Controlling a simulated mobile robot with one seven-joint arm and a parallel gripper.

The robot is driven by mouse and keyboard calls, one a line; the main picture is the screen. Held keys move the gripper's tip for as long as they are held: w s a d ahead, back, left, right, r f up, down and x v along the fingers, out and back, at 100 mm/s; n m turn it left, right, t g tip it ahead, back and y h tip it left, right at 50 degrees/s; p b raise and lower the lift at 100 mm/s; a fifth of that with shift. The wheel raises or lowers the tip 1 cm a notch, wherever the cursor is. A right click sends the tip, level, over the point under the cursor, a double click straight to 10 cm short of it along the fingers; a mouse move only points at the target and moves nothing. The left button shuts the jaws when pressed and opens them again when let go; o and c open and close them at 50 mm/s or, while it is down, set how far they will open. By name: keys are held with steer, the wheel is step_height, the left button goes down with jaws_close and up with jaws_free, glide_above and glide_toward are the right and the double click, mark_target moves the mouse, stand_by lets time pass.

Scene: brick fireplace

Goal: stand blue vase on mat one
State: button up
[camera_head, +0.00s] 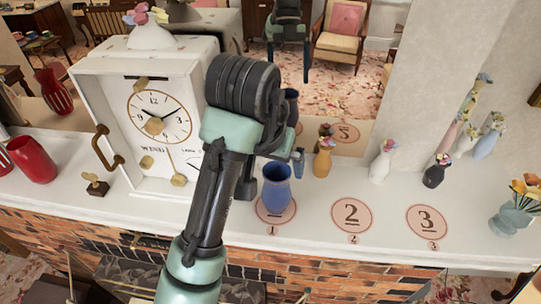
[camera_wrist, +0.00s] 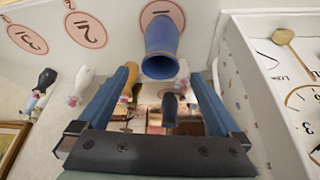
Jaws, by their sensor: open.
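The blue vase (camera_head: 276,187) stands upright, its base over the round pink mat one (camera_head: 261,212). The vase hides most of that mat. In the wrist view, the vase (camera_wrist: 163,42) shows with its mouth toward the picture's middle and its base by mat one (camera_wrist: 150,9). My gripper (camera_head: 272,172) is open at the vase's far side in the head view, with one finger on each side. In the wrist view, the vase is just past the fingertips of my gripper (camera_wrist: 164,74), with gaps to both fingers.
Mat two (camera_head: 351,215) and mat three (camera_head: 427,221) lie bare to the right. A white clock (camera_head: 160,115) stands close on the left. An orange vase (camera_head: 322,162), a white vase (camera_head: 379,167) and a black vase (camera_head: 433,177) stand behind. A mirror (camera_head: 340,95) backs the mantel.

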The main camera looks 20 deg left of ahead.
steer(key=shift+v, duration=1.3)
steer(key=w+d+r+m+t+h, duration=0.2)
steer(key=w+d+r+t, duration=0.4)
steer(key=d+r, duration=0.3)
steer(key=d+r+t, duration=0.6)
steer(key=r+t, duration=0.1)
steer(key=r, duration=0.7)
steer(key=s+r+n+t+y, duration=0.1)
steer(key=s+r+t+y, duration=0.1)
steer(key=s+r+t, duration=0.7)
steer(key=s+r, duration=0.5)
steer(key=r, duration=0.1)
steer(key=shift+s+d, duration=0.15)
steer(key=shift+s, duration=0.25)
